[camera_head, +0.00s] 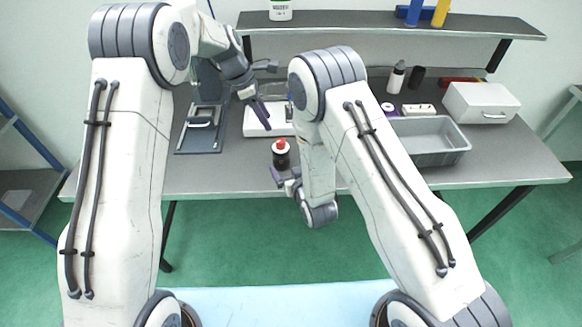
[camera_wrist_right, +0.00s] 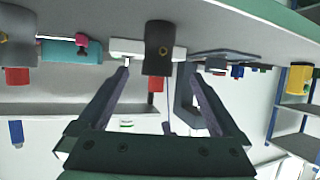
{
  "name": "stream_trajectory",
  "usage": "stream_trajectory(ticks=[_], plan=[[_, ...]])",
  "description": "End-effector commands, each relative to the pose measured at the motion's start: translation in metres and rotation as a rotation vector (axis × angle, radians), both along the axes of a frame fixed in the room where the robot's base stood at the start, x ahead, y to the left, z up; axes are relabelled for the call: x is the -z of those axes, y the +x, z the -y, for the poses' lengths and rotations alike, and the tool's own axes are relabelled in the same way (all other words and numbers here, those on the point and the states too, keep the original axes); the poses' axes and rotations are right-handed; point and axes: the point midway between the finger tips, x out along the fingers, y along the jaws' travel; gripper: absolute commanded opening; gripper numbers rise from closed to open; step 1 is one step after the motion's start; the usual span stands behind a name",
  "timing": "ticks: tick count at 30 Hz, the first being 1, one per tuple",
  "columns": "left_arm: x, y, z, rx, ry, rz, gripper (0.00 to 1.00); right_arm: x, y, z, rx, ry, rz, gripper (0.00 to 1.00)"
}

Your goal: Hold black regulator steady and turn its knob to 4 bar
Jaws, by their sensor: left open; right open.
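The black regulator (camera_head: 281,160) stands upright near the front edge of the grey workbench, with its red knob (camera_head: 281,145) on top. My right gripper (camera_head: 279,180) is open and low, close to the front of the regulator. In the right wrist view, where the scene is upside down, the regulator (camera_wrist_right: 158,50) and red knob (camera_wrist_right: 155,85) appear between the two spread fingers (camera_wrist_right: 157,75); I cannot tell whether they touch it. My left gripper (camera_head: 267,92) is open and empty, above and behind the regulator.
Behind the regulator is a white flat item (camera_head: 256,124). A dark clamp-like fixture (camera_head: 202,140) stands to the left. A grey bin (camera_head: 430,158) and a white box (camera_head: 482,104) are to the right. A raised shelf (camera_head: 400,24) runs along the back.

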Motion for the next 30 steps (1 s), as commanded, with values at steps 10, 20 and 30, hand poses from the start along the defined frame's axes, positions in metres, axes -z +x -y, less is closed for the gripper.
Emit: stream_trajectory(ticks=[10, 20, 30], plan=[[0.0, 0.0, 0.0, 0.0, 0.0, 0.0, 0.5, 0.014, 0.029, -0.005, 0.006, 0.006, 0.025, 1.0], [0.0, 0.0, 0.0, 0.0, 0.0, 0.0, 0.5, 0.035, 0.078, -0.019, 0.005, 0.006, 0.024, 1.0], [0.0, 0.0, 0.0, 0.0, 0.0, 0.0, 0.5, 0.042, 0.094, -0.024, 0.005, 0.004, 0.023, 1.0]])
